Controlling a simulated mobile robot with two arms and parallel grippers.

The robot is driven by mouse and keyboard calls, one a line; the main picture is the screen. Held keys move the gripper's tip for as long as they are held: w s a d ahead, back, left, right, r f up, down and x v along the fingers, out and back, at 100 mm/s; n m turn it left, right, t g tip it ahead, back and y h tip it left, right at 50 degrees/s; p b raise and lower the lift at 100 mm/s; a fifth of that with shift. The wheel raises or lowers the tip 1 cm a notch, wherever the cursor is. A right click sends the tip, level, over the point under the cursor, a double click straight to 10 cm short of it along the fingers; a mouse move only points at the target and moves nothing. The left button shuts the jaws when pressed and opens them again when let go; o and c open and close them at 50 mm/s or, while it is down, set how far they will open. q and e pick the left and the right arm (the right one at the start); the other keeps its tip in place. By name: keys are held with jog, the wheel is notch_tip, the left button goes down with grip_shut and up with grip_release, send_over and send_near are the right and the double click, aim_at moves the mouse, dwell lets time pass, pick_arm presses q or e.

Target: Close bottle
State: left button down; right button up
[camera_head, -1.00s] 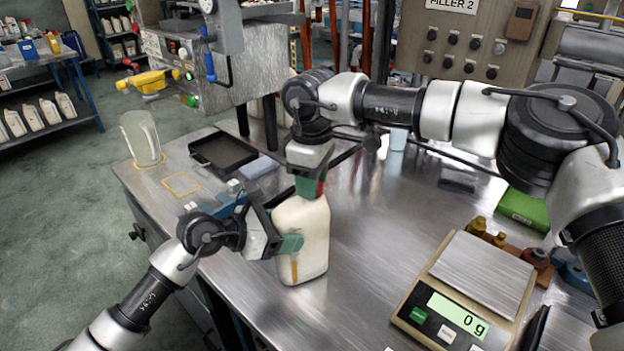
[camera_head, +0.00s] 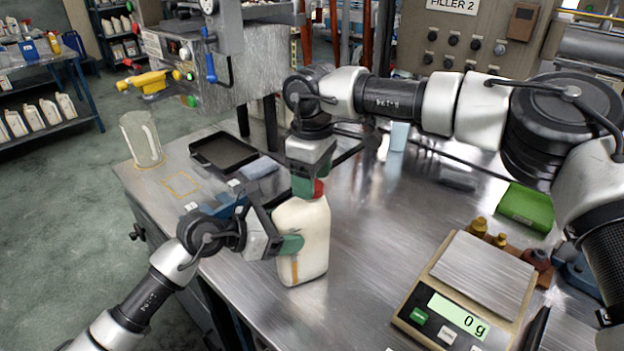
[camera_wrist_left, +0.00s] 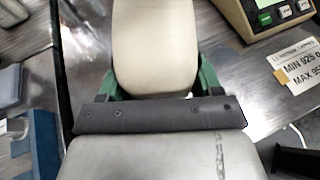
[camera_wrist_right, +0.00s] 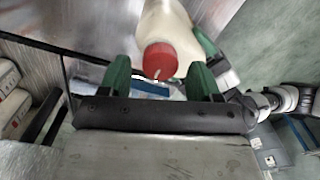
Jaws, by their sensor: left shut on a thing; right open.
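A cream bottle (camera_head: 303,240) stands upright on the metal bench, with a red cap (camera_head: 318,188) on its neck. My left gripper (camera_head: 284,246) is shut on the bottle's body from the left; the left wrist view shows the bottle (camera_wrist_left: 153,45) between its green fingers. My right gripper (camera_head: 309,186) points down at the bottle's top. In the right wrist view its green fingers (camera_wrist_right: 160,78) are apart, and the red cap (camera_wrist_right: 157,61) lies just beyond and between them. I cannot tell whether the cap is fully tight.
A scale (camera_head: 408,313) reading 0 g stands at the right, near brass weights (camera_head: 479,226) and a green box (camera_head: 527,206). A black tray (camera_head: 222,167) and a clear jug (camera_head: 141,139) are at the left.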

notch_tip(320, 180, up, 4)
jog(key=shift+f, duration=0.2)
jog(key=shift+c, duration=0.3)
